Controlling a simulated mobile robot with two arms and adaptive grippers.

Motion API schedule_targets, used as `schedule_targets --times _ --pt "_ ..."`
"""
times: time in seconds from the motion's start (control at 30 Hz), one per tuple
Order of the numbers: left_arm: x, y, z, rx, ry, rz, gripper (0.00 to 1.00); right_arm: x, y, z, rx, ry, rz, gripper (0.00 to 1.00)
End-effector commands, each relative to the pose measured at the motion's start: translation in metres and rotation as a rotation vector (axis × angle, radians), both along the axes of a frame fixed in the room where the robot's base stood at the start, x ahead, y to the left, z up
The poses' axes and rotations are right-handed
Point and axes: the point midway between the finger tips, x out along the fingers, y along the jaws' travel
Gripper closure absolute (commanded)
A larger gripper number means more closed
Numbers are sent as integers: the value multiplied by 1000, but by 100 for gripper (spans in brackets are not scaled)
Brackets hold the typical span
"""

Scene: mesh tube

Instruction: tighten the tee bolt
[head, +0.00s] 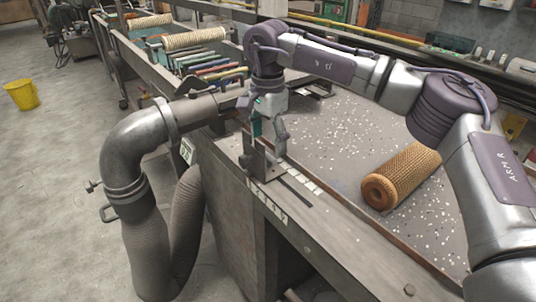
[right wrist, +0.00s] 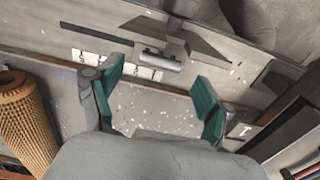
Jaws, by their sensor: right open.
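My right gripper (head: 266,138) hangs over the bench's near edge with its fingers pointing down. In the right wrist view its green-padded fingers (right wrist: 157,92) are apart with nothing between them. Just beyond the fingertips, a short bright metal bar (right wrist: 158,60) lies across a dark bracket; it may be the tee bolt, but I cannot be sure. My left gripper is not in view.
A brown mesh tube (head: 405,175) lies on the speckled bench top (head: 340,140), right of the gripper. A grey pipe elbow (head: 135,145) with a hose stands left of the bench. Colored-handled tools (head: 210,70) lie behind. A yellow bucket (head: 21,95) stands on the floor.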

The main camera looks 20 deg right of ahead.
Motion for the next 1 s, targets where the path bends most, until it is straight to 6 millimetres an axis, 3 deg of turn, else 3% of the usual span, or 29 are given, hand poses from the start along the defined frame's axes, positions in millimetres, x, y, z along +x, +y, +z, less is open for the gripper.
schedule_targets --times 0.1,0.27,0.67,1.0 --pt "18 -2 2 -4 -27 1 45 -1 0 -21 0 2 0 21" --pt "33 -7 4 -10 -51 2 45 0 0 -39 2 2 -1 21" --pt "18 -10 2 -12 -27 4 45 0 0 -46 2 0 -1 21" --pt "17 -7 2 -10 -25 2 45 0 0 -46 2 0 -1 78"
